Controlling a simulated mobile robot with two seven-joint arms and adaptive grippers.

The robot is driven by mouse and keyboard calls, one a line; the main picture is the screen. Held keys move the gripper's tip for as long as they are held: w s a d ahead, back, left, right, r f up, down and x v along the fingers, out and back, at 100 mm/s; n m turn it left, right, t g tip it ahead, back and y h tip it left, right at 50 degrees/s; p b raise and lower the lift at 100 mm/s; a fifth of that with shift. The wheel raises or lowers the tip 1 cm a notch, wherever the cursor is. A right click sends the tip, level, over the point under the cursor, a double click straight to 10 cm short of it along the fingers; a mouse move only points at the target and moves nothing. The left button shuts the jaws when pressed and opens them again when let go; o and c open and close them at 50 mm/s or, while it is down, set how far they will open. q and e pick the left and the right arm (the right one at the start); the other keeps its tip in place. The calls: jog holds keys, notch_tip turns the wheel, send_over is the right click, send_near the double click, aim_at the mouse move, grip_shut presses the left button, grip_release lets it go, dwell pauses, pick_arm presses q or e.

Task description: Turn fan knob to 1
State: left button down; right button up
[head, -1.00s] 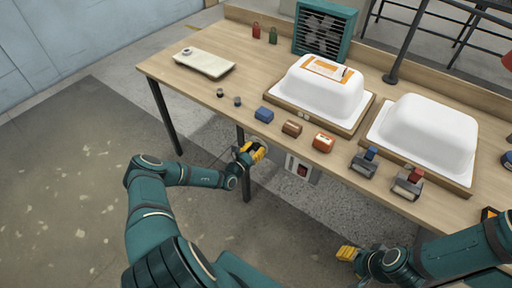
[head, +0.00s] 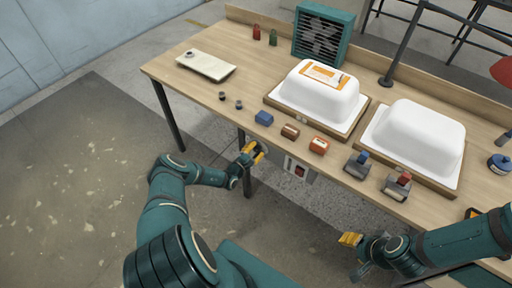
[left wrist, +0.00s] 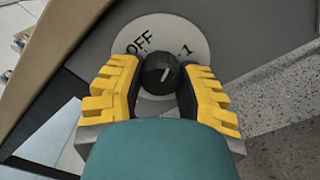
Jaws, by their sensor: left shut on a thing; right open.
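The fan knob (left wrist: 161,74) is a small black round knob with a white pointer line, on a pale round dial (left wrist: 150,30) marked OFF and 1. The pointer line leans a little right of straight up in the left wrist view, between the two marks. My left gripper (left wrist: 160,80) has its yellow fingers shut on the knob, one on each side. In the head view my left gripper (head: 253,153) is at the table's front edge and hides most of the dial. My right gripper (head: 350,240) is open and empty, low in front of the table.
A teal fan box (head: 322,35) stands at the back of the wooden table (head: 270,80). Two white tub shells (head: 318,90) sit on wooden boards. A switch panel (head: 297,168) is right of my left gripper. Small blocks and clamps line the front edge.

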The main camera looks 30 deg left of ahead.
pick_arm(q)
jog(key=m+p, duration=0.2)
jog(key=m, duration=0.3)
jog(key=shift+a+r+m+p, duration=0.1)
jog(key=shift+m+p, duration=0.25)
jog(key=shift+m, duration=0.05)
dwell(0.4)
jog(key=c, duration=0.6)
grip_release()
jog(key=shift+o, duration=0.2)
jog(key=s, duration=1.2)
jog(key=shift+a, duration=0.45)
